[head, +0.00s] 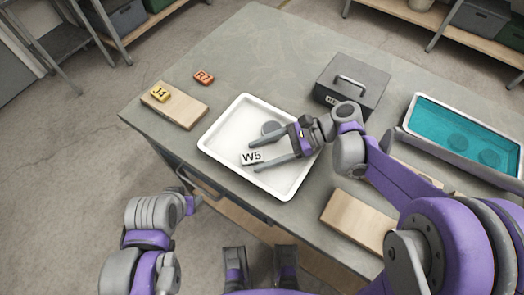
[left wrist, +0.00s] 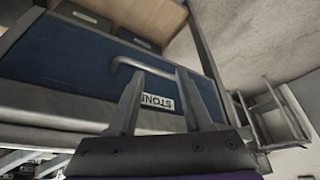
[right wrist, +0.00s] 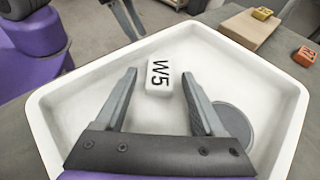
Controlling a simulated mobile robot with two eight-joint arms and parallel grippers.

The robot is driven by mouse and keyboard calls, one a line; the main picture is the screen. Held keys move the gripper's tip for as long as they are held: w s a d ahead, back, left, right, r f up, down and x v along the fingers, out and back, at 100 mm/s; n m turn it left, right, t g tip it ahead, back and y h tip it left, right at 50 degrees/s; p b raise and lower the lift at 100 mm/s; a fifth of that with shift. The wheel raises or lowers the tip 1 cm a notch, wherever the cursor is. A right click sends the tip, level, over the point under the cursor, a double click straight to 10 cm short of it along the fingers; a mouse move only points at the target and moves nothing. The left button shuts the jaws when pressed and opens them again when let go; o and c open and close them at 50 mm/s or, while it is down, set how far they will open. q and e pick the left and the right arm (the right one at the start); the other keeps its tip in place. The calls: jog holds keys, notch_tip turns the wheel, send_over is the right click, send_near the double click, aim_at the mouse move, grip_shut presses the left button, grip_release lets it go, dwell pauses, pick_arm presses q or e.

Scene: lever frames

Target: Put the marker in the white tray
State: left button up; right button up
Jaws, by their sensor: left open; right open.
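A white block marker labelled W5 (head: 251,157) lies inside the white tray (head: 222,158). My right gripper (head: 257,155) is over the tray and open, its two fingers spread on either side of the block. In the right wrist view the W5 block (right wrist: 160,76) sits between and just beyond the fingertips, with a gap visible on both sides. A yellow block J4 (head: 160,92) rests on a wooden board, and an orange-red block R7 (head: 204,77) lies on the table. My left gripper (left wrist: 155,75) is open and empty, before a blue drawer front.
A grey round disc (right wrist: 236,122) lies in the tray by my right finger. A dark box with a handle (head: 352,83) and a teal-lined bin (head: 465,130) stand to the right. Wooden boards (head: 355,222) lie on the table. The drawer handle (left wrist: 150,70) is near my left fingers.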

jog(key=shift+r, duration=0.15)
jog(key=shift+d+r, duration=0.15)
jog(key=shift+d, duration=0.15)
jog(key=v, duration=1.1)
jog(key=shift+d+r+p, duration=0.15)
jog(key=shift+d+p, duration=0.05)
jog(key=shift+p, duration=0.15)
